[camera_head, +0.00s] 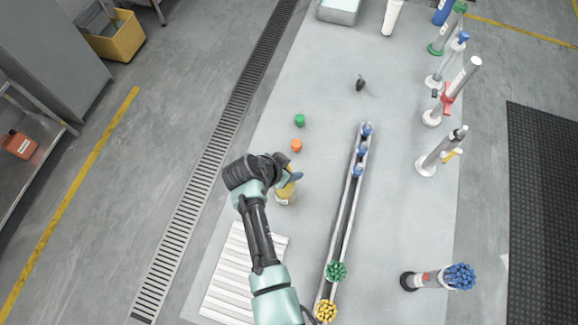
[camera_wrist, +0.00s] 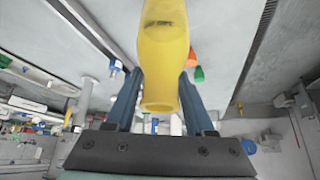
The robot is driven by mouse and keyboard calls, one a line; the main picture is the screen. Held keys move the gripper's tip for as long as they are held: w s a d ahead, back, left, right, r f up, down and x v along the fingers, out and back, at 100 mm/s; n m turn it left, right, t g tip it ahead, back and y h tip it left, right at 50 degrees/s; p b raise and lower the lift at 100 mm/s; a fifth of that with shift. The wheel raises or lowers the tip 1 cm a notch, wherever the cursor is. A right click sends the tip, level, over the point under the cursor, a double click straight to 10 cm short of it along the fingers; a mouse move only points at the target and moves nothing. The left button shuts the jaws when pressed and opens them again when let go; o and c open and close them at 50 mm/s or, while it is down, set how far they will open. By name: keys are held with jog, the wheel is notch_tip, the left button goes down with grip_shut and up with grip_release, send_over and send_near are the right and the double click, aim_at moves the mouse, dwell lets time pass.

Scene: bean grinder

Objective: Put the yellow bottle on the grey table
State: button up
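The yellow bottle (camera_head: 286,194) is at my gripper (camera_head: 291,177), near the left edge of the grey table (camera_head: 410,235). My gripper partly hides it in the head view. In the wrist view the yellow bottle (camera_wrist: 163,55) fills the top middle, its narrow end toward the camera. The two blue fingers of my gripper (camera_wrist: 161,85) lie against both sides of it and look shut on it. I cannot tell whether the bottle's base touches the surface below.
Green (camera_head: 300,120) and orange (camera_head: 296,145) pieces lie just beyond my gripper. A narrow rail (camera_head: 345,220) with blue pieces runs to the right. Tall cylinders, including a grey one (camera_head: 436,155), line the right edge. A slatted white panel (camera_head: 235,275) is at the lower left. Bare surface lies right of the rail.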

jog(key=shift+o, duration=1.1)
jog(key=shift+r, duration=0.1)
jog(key=b+v, duration=0.1)
jog(key=v, duration=1.1)
jog(key=w+r+n+t+y, duration=0.1)
jog(key=w+r+t, duration=0.2)
jog(key=w+r, duration=0.5)
jog(key=w+r+n+t+y, duration=0.15)
jog(key=w+r+t, duration=0.25)
jog(key=r, duration=0.8)
notch_tip(320, 180, up, 17)
jog(key=n+t, duration=0.2)
jog(key=t, duration=0.3)
jog(key=s+d+r+n+t, duration=0.2)
jog(key=s+r+t, duration=0.3)
jog(key=r, duration=0.8)
jog(key=s+d+r+n+t+y, duration=0.1)
jog(key=s+d+r+t, duration=0.1)
jog(key=s+r+t, duration=0.3)
jog(key=s+r, duration=0.4)
jog(key=r, duration=0.5)
jog(key=shift+s+d+n, duration=0.2)
jog(key=shift+s+n, duration=0.05)
jog(key=shift+n, duration=0.1)
jog(key=shift+y, duration=0.25)
